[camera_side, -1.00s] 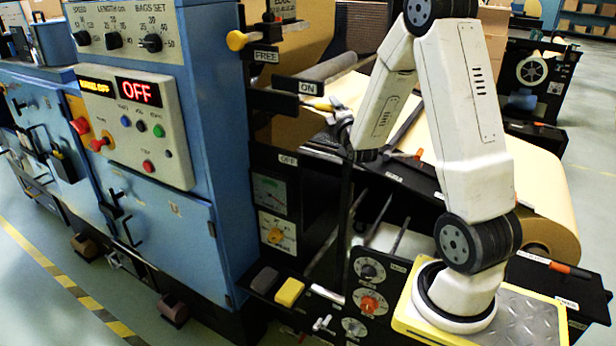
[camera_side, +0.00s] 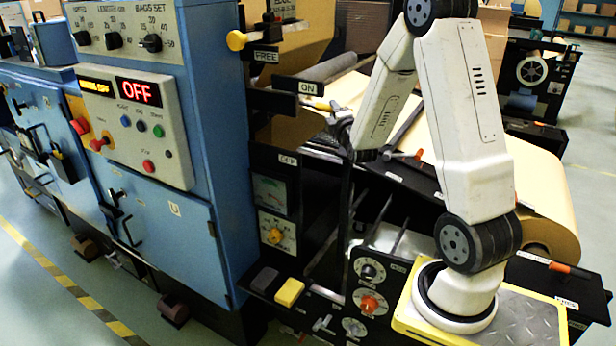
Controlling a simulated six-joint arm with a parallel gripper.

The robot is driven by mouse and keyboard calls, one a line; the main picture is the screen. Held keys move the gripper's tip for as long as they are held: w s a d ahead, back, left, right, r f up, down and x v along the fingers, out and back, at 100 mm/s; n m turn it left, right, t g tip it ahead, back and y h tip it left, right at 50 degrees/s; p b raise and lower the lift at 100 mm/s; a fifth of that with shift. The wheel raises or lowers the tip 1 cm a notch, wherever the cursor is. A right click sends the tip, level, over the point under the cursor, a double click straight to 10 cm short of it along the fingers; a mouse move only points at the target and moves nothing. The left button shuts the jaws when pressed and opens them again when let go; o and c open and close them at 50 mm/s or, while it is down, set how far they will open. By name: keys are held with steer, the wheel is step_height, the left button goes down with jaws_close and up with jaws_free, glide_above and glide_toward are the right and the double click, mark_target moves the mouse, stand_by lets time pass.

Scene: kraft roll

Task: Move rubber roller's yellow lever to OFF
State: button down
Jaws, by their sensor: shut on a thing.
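The rubber roller's yellow lever (camera_side: 318,105) sticks out to the right of the black machine side, just below the ON plate (camera_side: 307,88). The fingers are small and dark here and cover part of the lever, so the exact grip is hard to see. The lever lies close to level, at the ON height.
Another yellow knob (camera_side: 237,40) sits by the FREE plate (camera_side: 266,56), up and left. The blue cabinet (camera_side: 225,130) stands left of the levers. The kraft paper roll (camera_side: 545,200) lies behind my arm. Black rails and rods lie below the gripper.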

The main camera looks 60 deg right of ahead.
steer(key=shift+f, duration=0.2)
stand_by(0.7)
steer(key=shift+w+f+m+t+h, duration=0.2)
steer(key=shift+f+m+h, duration=0.35)
steer(key=shift+f+m, duration=0.2)
steer(key=shift+w+f+m+t+h, duration=0.1)
steer(key=shift+w+f+m+h, duration=0.05)
steer(key=shift+f+m+h, duration=0.55)
steer(key=shift+w+f+m+t+h, duration=0.1)
steer(key=shift+w+f+m+h, duration=0.1)
steer(key=shift+f+m+h, duration=0.45)
steer(key=shift+f, duration=0.2)
steer(key=shift+c, duration=2)
jaws_free()
steer(key=v, duration=0.8)
steer(key=shift+r, duration=0.1)
